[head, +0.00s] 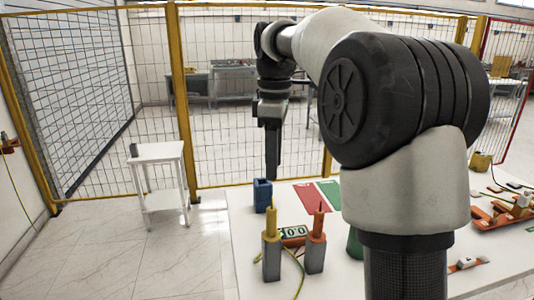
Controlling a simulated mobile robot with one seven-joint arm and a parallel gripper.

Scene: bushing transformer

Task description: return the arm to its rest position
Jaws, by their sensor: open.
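My arm reaches up and forward over the white table (240,238) and bends down at its wrist. My gripper (272,176) points down above the table's far left part, over or near a blue block-like container (262,194). It appears to hang just above that container; I cannot tell the exact gap. The fingers are seen edge-on, and nothing is visible between them. My arm hides part of the table's middle and right.
Two grey posts with a yellow tip (271,245) and an orange tip (316,240) stand near a green-display meter (293,233). Red (310,196) and green (329,190) mats lie behind. Orange parts (500,215) lie right. A yellow-framed mesh fence (230,125) stands beyond; a white side table (158,180) is left.

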